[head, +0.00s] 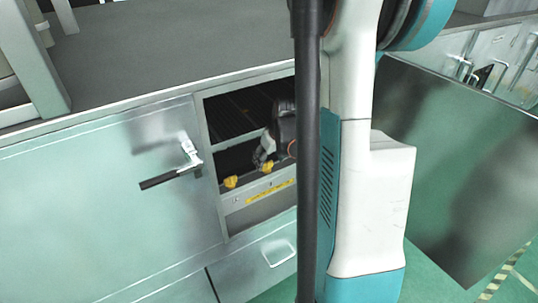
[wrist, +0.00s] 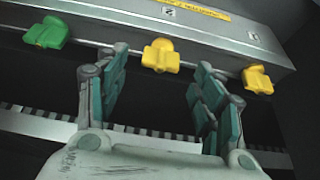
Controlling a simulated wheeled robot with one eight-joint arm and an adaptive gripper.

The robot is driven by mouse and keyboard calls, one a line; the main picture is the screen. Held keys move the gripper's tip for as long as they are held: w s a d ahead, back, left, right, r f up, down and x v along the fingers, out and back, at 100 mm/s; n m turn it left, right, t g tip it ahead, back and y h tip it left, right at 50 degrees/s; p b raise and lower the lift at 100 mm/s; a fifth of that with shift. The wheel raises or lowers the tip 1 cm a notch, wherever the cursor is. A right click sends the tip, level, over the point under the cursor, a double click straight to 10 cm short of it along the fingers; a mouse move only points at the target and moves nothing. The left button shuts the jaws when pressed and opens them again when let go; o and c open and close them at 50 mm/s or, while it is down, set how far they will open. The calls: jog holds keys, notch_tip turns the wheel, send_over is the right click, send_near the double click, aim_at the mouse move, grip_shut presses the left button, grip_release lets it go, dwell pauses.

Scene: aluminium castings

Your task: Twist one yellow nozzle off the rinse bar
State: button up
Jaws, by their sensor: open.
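The rinse bar is a grey metal rail (wrist: 218,47) across the top of the wrist view. It carries a green nozzle (wrist: 46,33) at left, a yellow nozzle (wrist: 161,55) in the middle and another yellow nozzle (wrist: 258,79) at right. My gripper (wrist: 159,62) is open, with the middle yellow nozzle framed between its fingertips; I cannot tell how deep it sits between them. No contact shows. In the head view, my gripper (head: 262,157) is inside the cabinet opening near a yellow nozzle (head: 267,166), with another yellow nozzle (head: 231,182) to its left.
The opening has a metal frame (head: 209,150) close around my arm. A closed door with a black-handled latch (head: 172,177) is at left, and an open panel (head: 455,165) at right. A pale toothed strip (wrist: 40,124) runs below the nozzles. My arm hides the opening's right side.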

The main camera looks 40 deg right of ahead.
aim_at(268, 164)
jog(key=shift+b+x, duration=0.4)
jog(key=shift+x, duration=1.55)
jog(key=shift+c, duration=0.3)
jog(key=c, duration=1.1)
jog(key=shift+d+n+y+b, duration=0.1)
jog(key=shift+n+y+b, duration=0.25)
jog(key=shift+n, duration=0.75)
jog(key=shift+o, duration=0.2)
jog(key=n+y, duration=0.1)
jog(key=n, duration=0.2)
jog(key=shift+f+b, duration=0.15)
jog(key=shift+b, duration=0.15)
jog(key=shift+n+y, duration=0.25)
jog(key=shift+n, duration=0.25)
jog(key=shift+s, duration=0.25)
